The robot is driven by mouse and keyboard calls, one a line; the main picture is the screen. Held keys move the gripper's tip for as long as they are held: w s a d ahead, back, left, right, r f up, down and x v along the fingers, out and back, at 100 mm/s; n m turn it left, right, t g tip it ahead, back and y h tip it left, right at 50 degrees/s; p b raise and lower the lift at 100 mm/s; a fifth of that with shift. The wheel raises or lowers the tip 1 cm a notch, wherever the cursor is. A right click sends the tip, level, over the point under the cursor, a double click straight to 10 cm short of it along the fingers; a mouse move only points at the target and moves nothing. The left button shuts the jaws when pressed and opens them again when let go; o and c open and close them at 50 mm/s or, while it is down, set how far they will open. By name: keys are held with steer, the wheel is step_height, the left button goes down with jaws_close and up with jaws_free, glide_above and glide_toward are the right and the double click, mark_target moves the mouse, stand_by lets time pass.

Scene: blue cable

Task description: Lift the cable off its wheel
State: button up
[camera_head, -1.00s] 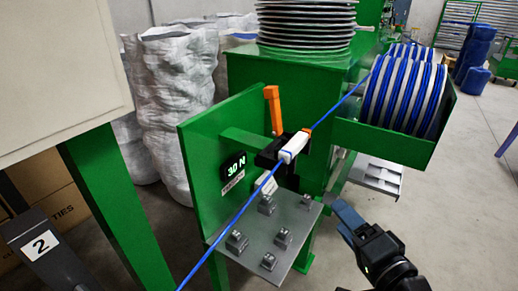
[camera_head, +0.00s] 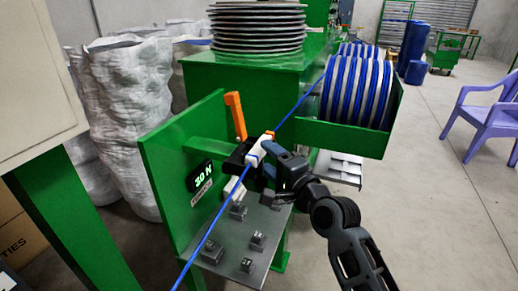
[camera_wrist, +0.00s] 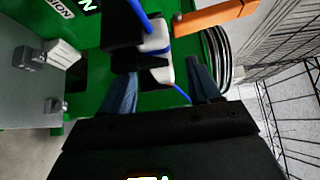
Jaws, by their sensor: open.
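The blue cable (camera_head: 208,238) runs taut from the lower left, over the white wheel (camera_head: 259,150) in its black holder, and up to the spools at the right. My gripper (camera_head: 272,160) is beside the wheel on its right, with its fingers close to the cable and wheel. In the wrist view, my gripper (camera_wrist: 165,88) has its two blue fingers apart, with nothing held between them. The white wheel (camera_wrist: 156,42) and the blue cable (camera_wrist: 138,14) lie just beyond the fingertips. Whether the fingers touch the wheel cannot be told.
An orange lever (camera_head: 236,116) stands beside the wheel on the green panel (camera_head: 160,170). A display reading 30 N (camera_head: 201,175) is on the panel. A metal plate with several small blocks (camera_head: 262,230) lies below. Open floor and a purple chair (camera_head: 482,118) are at the right.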

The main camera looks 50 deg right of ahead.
mark_target(264, 153)
steer(key=x, duration=0.4)
steer(key=shift+w+d+p, duration=0.1)
steer(key=shift+w+p, duration=0.2)
steer(key=shift+w, duration=0.1)
steer(key=c, duration=1)
steer(key=shift+r, duration=0.1)
